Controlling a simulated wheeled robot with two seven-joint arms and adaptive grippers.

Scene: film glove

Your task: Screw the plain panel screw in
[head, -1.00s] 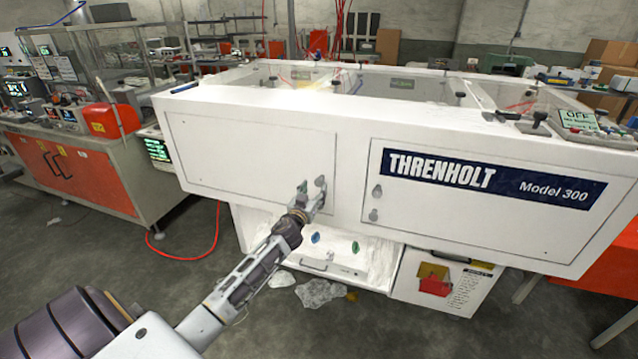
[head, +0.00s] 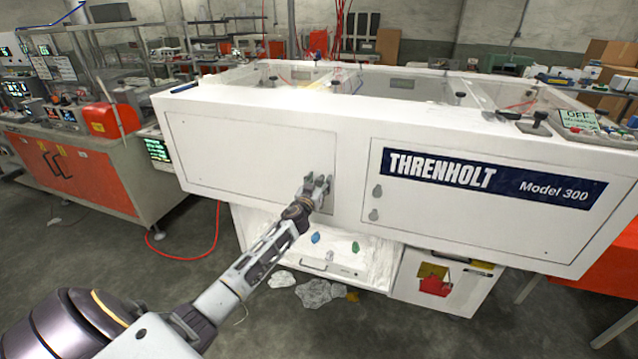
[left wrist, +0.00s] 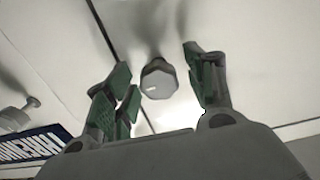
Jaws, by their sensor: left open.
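The white machine has a plain panel (head: 240,150) on the left of its front. Near that panel's right edge is the plain panel screw, partly covered by my gripper in the head view. In the left wrist view the screw (left wrist: 158,80) shows a pale faceted head with a darker part behind it. My left gripper (head: 318,184) is open at the screw. In the left wrist view its green-padded fingers (left wrist: 160,86) stand on either side of the head, with a visible gap on both sides. My right gripper is not in view.
The THRENHOLT panel (head: 450,235) to the right carries two similar grey screws (head: 377,191). An orange-fronted bench (head: 70,165) stands at the left. A red cable (head: 190,255) lies on the floor.

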